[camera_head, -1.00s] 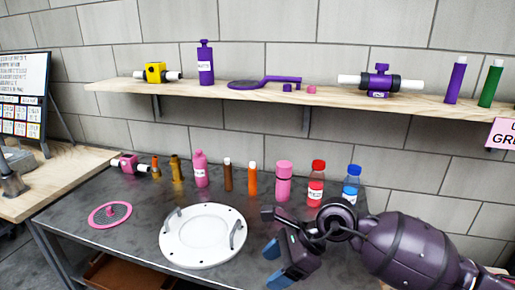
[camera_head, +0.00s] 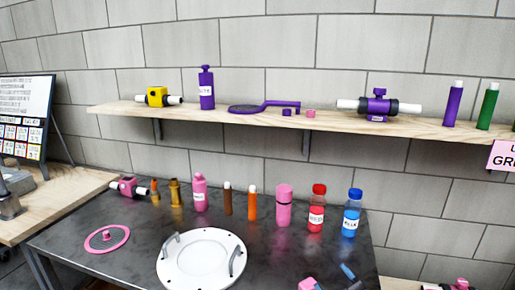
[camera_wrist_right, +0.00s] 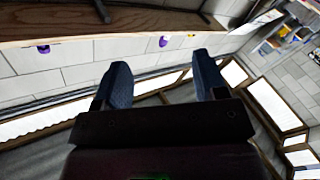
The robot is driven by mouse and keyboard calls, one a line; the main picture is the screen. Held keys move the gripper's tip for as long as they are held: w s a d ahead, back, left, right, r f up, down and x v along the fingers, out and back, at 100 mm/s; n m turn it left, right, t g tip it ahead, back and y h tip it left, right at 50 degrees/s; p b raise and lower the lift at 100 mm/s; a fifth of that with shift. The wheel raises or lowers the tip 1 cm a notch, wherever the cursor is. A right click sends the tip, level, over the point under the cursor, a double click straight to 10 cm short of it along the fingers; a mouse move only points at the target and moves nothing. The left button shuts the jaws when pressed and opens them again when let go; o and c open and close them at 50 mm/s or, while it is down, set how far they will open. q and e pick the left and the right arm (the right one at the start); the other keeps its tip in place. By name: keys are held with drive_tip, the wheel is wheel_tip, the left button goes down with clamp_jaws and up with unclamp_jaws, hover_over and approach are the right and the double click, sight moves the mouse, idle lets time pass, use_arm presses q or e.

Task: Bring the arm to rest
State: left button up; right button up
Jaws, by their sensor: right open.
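My right gripper (camera_wrist_right: 163,80) shows in the right wrist view with its two dark blue fingers apart and nothing between them. The wrist camera looks past the fingers at the underside of a wooden shelf, a pale wall and framed panels. In the head view only small blue parts (camera_head: 348,271), probably of this gripper, show at the bottom edge, low over the table's front right. The rest of the right arm is out of that view. My left gripper is in neither view.
The dark table (camera_head: 75,262) holds a white round plate with handles (camera_head: 201,262), a pink ring (camera_head: 92,245), and a back row including a red-capped bottle (camera_head: 317,212) and a blue-capped bottle (camera_head: 352,215). A wooden shelf (camera_head: 215,112) with purple parts runs above.

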drive_tip(key=s+d+f+m+g+h, duration=0.3)
drive_tip(key=s+d+f+m, duration=0.1)
drive_tip(key=s+f, duration=0.6)
drive_tip(key=s+d+f+m+g+h, duration=0.2)
drive_tip(key=s+d+f+m, duration=0.3)
drive_tip(key=s+f, duration=0.6)
drive_tip(key=shift+s+d+g+h, duration=0.4)
drive_tip(key=shift+s+d+g, duration=0.25)
drive_tip(key=shift+s, duration=0.45)
